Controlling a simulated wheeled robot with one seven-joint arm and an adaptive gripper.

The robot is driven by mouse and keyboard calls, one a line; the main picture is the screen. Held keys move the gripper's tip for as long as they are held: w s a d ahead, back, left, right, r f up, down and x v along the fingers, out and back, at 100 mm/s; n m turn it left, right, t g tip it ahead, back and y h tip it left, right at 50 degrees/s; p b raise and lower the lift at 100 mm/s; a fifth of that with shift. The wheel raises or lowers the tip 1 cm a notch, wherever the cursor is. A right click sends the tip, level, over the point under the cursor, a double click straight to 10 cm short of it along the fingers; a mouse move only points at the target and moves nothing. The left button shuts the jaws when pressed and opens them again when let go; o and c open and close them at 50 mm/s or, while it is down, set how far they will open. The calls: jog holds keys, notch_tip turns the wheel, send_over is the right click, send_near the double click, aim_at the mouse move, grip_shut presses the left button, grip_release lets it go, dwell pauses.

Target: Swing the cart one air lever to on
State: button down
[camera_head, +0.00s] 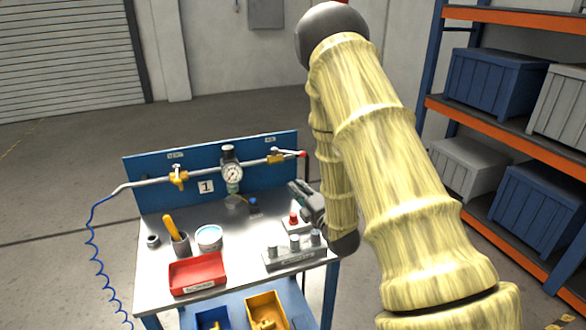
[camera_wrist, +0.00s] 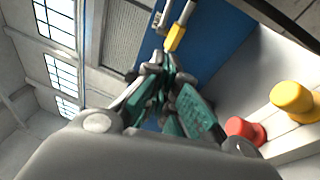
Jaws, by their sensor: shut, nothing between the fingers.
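Cart one has a blue back panel (camera_head: 262,178) with a number 1 plate (camera_head: 205,187) and a pipe along it. A yellow valve (camera_head: 178,178) sits on the pipe at the left. Another yellow valve (camera_head: 276,159) sits at the right, beside a red-tipped part (camera_head: 302,154). The small labels above them are too small to read, so I cannot tell which is the air lever. My gripper (camera_head: 294,187) is partly hidden by my arm, low in front of the panel's right end. In the wrist view my gripper (camera_wrist: 162,68) is shut and empty, with a yellow part (camera_wrist: 175,37) beyond its tips.
A gauge (camera_head: 232,174) stands mid-pipe. Shelving (camera_head: 480,110) stands at the right.

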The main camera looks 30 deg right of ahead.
jog(key=p, duration=0.4)
send_near(288, 152)
jog(key=w+a, duration=0.4)
jog(key=w+d, duration=0.1)
jog(key=w+d+p, duration=0.1)
jog(key=shift+w+d+r, duration=0.1)
jog(key=shift+d, duration=0.2)
jog(key=shift+a, duration=0.1)
jog(key=shift+w, duration=0.1)
